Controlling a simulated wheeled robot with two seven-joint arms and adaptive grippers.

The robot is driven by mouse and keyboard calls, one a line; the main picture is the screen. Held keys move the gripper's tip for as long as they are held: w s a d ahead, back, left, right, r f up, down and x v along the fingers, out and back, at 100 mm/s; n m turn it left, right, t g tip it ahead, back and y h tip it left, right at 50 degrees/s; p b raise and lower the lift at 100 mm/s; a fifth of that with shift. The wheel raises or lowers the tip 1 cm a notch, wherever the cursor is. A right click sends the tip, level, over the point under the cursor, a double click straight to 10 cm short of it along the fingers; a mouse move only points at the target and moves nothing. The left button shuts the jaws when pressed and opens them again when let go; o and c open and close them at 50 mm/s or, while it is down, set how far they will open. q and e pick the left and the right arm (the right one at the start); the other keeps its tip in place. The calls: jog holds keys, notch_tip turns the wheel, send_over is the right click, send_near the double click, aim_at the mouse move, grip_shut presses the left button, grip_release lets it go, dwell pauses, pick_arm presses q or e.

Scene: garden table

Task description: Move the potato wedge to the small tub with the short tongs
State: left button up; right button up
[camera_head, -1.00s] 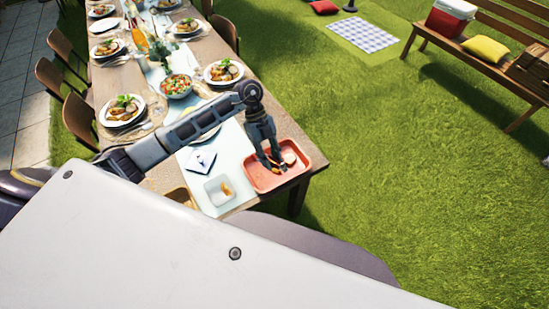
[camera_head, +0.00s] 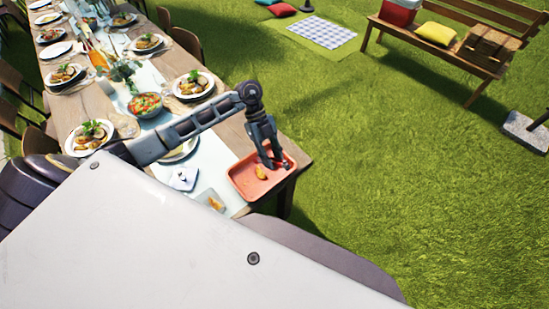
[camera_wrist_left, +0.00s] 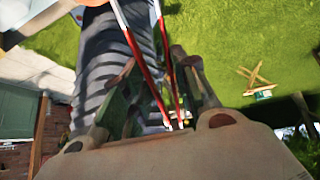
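The potato wedge seems to be the small golden-brown piece (camera_head: 261,173) lying in the red tray (camera_head: 240,184) at the table's near corner. My left gripper (camera_head: 271,163) points down over the tray, just right of this piece. In the left wrist view, the short tongs (camera_wrist_left: 137,52), with red and white arms, run between the gripper's fingers, which appear shut on them. The tongs' tips are hard to make out in the head view. The small tub (camera_head: 207,194) is pale, left of the tray, with an orange-brown piece in it; my white body panel hides part. My right gripper is not in view.
A white item (camera_head: 184,178) lies on the runner left of the tub. A salad bowl (camera_head: 145,105) and several filled plates stand farther up the table. Grass lies right of the tray. A bench (camera_head: 460,58) stands far off.

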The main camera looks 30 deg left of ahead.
pick_arm(q)
jog(key=shift+d, duration=0.1)
jog(key=shift+f, duration=0.1)
dwell(0.4)
jog(key=shift+f+b, duration=3.95)
jog(key=shift+f, duration=0.9)
jog(key=shift+c, duration=0.3)
